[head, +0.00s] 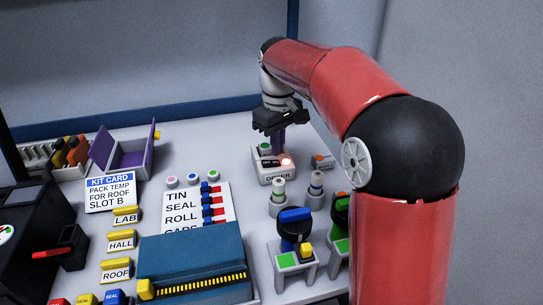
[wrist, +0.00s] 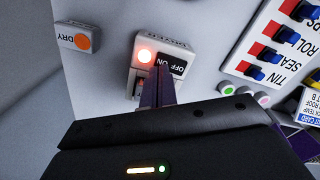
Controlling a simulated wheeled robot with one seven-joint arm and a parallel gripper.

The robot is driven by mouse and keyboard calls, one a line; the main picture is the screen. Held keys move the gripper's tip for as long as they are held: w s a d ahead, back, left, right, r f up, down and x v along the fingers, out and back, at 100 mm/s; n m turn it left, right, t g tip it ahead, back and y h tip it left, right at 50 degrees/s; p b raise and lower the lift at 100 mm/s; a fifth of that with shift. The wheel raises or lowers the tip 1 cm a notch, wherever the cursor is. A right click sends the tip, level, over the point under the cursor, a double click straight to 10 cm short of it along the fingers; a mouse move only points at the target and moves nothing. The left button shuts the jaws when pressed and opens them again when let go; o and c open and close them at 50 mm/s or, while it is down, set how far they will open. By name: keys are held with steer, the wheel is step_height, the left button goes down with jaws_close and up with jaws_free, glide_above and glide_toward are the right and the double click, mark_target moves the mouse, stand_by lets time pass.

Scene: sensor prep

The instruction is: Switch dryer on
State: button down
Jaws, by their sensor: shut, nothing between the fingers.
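The dryer (head: 275,178) is a small pale box with a black OFF/ON switch plate (head: 268,162) and a glowing red-orange lamp (head: 287,161). In the wrist view, the dryer (wrist: 136,82) shows the lit lamp (wrist: 145,56) beside the OFF ON plate (wrist: 172,64). My gripper (head: 279,150) points down over the dryer, with its fingers shut and empty. In the wrist view, the fingertips (wrist: 160,72) reach the switch plate and cover part of it. The switch's position is hidden, and I cannot tell whether the fingers touch it.
A small DRY block (head: 322,161) with an orange spot stands right of the dryer. A label board (head: 190,210) with red and blue tabs lies to the left. A purple-lidded box (head: 135,160) is farther left.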

mark_target(277, 162)
step_height(277, 162, up, 5)
steer(key=p, duration=0.4)
steer(key=shift+f, duration=0.15)
